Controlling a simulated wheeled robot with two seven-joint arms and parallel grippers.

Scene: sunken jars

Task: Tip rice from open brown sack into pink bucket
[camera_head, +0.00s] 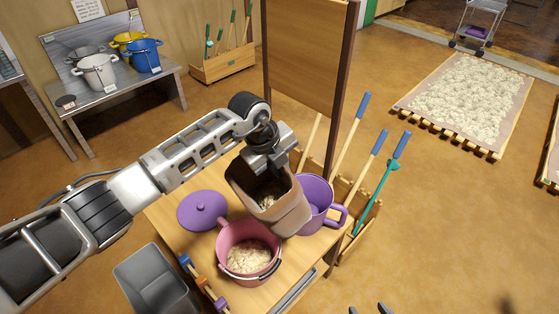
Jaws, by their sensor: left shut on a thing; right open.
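The open brown sack (282,212) is tilted above the wooden table, its mouth showing some pale rice inside. My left gripper (266,160) is shut on the sack's upper edge. The pink bucket (223,258) stands on the table just in front of and left of the sack, with pale rice in it. No grains show in the air between them. The tips of my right gripper (369,309) show at the bottom edge, open and empty, apart from the table.
A purple pot (325,215) stands right behind the sack, and a purple lid (202,210) lies left of the bucket. A grey bin (155,280) is at the table's left. Blue-handled tools (376,150) stand on the right.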

